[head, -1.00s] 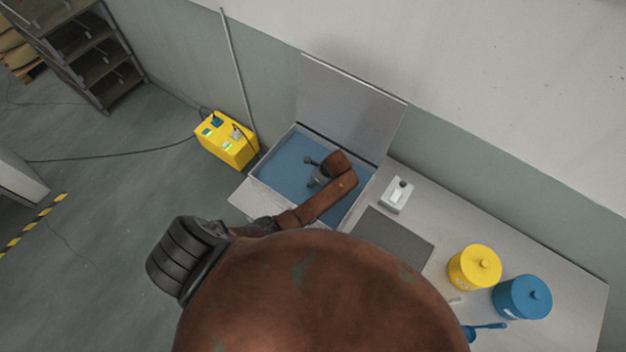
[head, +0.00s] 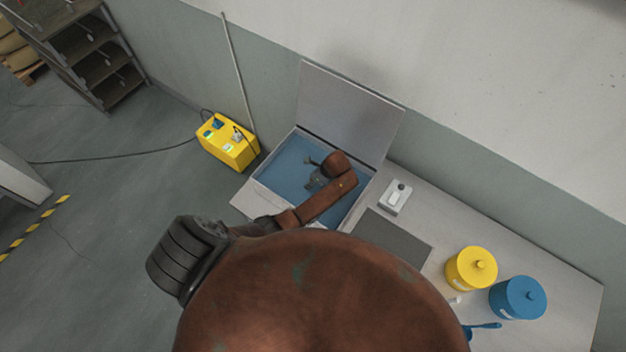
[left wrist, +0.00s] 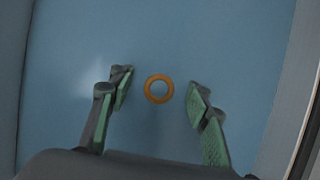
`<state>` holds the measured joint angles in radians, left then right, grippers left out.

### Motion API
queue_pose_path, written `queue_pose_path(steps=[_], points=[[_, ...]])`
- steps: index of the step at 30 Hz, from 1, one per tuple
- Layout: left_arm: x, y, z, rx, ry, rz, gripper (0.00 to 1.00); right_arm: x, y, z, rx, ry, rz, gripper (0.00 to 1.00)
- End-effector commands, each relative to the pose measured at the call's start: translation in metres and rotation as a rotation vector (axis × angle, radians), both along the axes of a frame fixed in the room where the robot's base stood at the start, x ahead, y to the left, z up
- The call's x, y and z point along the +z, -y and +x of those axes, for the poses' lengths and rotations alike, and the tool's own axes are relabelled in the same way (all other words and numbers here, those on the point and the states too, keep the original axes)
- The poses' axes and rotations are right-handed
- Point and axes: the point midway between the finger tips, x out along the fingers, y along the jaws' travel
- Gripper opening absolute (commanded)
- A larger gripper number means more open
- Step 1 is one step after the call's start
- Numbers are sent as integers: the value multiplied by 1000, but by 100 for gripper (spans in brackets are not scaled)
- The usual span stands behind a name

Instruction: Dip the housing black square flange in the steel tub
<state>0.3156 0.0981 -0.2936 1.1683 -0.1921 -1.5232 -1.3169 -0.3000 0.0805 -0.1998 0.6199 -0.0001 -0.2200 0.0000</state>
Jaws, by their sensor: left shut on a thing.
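The steel tub (head: 253,192) stands at the left end of the bench with its lid (head: 348,110) raised, and blue liquid fills it. My left arm reaches over the tub, and my left gripper (head: 311,173) is low over the liquid. In the left wrist view the fingers (left wrist: 160,98) stand apart on either side of an orange ring (left wrist: 159,89), the only part of the housing I can make out. The gripper is shut on the housing. Its black square flange is not visible, and I cannot tell how deep it sits. My right gripper is not in view.
Right of the tub are a dark mat (head: 392,240) and a small white control box (head: 396,197). Further right stand a yellow jar (head: 468,270), a blue jar (head: 518,298) and a blue ladle (head: 484,326). A yellow box (head: 228,145) is on the floor at left.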

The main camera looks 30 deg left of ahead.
Motion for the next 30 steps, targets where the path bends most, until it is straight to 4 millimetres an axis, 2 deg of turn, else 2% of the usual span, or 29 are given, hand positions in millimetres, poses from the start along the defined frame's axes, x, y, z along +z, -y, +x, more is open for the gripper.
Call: queue_pose_path(steps=[1, 15, 30], points=[[6, 0, 1, -1, 2, 1, 15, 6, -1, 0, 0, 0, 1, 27], [31, 0, 1, -1, 2, 1, 15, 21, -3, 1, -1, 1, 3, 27], [58, 0, 1, 1, 1, 0, 15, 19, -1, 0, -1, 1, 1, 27]])
